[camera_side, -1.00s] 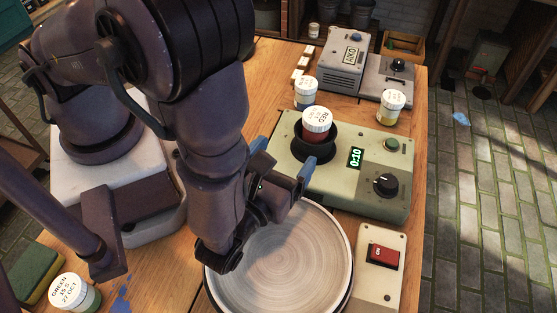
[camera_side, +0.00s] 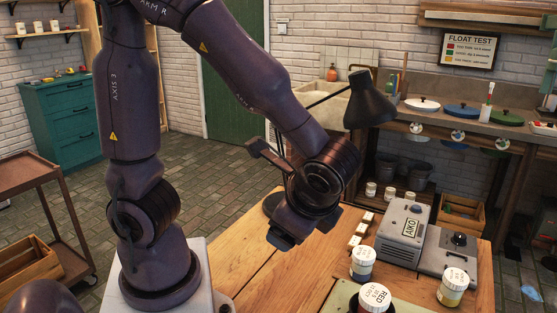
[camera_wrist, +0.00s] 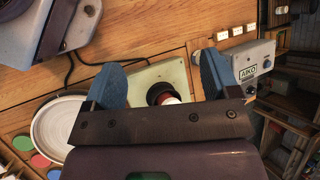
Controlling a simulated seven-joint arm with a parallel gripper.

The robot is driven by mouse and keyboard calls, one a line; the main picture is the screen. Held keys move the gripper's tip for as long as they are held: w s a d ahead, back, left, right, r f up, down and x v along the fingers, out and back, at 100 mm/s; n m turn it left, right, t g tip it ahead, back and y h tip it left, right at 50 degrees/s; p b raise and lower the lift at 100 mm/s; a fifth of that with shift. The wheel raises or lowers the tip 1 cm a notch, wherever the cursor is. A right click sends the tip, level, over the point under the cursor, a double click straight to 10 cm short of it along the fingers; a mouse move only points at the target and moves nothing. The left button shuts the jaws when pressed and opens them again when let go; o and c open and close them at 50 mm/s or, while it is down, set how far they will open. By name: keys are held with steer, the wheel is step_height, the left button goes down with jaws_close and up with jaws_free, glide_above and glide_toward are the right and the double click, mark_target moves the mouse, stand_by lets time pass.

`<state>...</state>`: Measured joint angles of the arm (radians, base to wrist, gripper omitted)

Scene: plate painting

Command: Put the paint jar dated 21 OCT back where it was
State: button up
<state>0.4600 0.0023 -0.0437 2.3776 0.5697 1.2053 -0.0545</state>
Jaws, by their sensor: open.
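In the side view, a white-lidded jar marked RED (camera_side: 373,298) stands at the bottom edge, on the pale green machine (camera_side: 343,296). A white-lidded jar with blue (camera_side: 363,262) stands behind it, and a yellow one (camera_side: 453,285) to the right. Their dates are too small to read, so I cannot tell which is 21 OCT. In the wrist view, my gripper (camera_wrist: 160,78) is open and empty, its blue fingers wide apart. Beyond them is the green machine (camera_wrist: 172,70) with the red jar (camera_wrist: 171,100) in its dark holder, partly hidden by my gripper.
A grey AIKO box (camera_side: 403,234) stands at the table's back right, with small white blocks (camera_side: 361,229) to its left. A black lamp (camera_side: 368,103) stands close behind my wrist. The near left wooden tabletop (camera_side: 255,268) is clear. A white plate (camera_wrist: 58,122) shows left in the wrist view.

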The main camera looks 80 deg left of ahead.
steer(key=shift+o, duration=0.3)
step_height(320, 180, up, 9)
steer(key=s+a+n+t+h, duration=0.2)
steer(key=n+t+h, duration=0.3)
steer(key=n+h, duration=0.2)
steer(key=shift+n+t, duration=0.4)
steer(key=shift+n, duration=0.5)
steer(key=shift+o, duration=0.2)
steer(key=shift+r, duration=0.3)
